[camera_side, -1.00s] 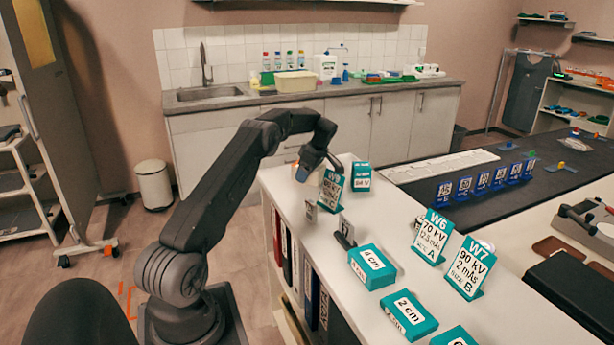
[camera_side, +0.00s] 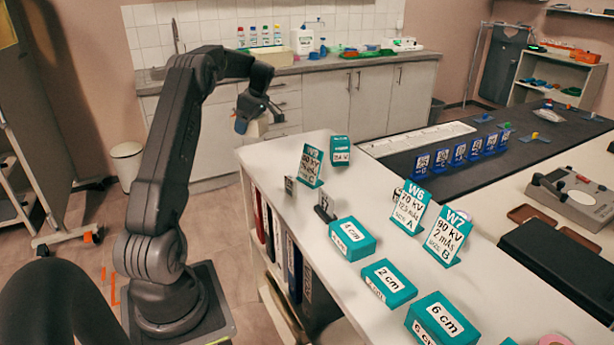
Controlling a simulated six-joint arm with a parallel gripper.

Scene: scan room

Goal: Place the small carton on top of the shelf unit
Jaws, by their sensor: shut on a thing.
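On the shelf top stand a W5 sign (camera_side: 310,166), a small teal box (camera_side: 340,150), two small dark stands, W6 (camera_side: 409,205) and W7 (camera_side: 447,238) signs, and several teal blocks (camera_side: 353,238). A dark table (camera_side: 480,165) with blue number tags lies to the right.

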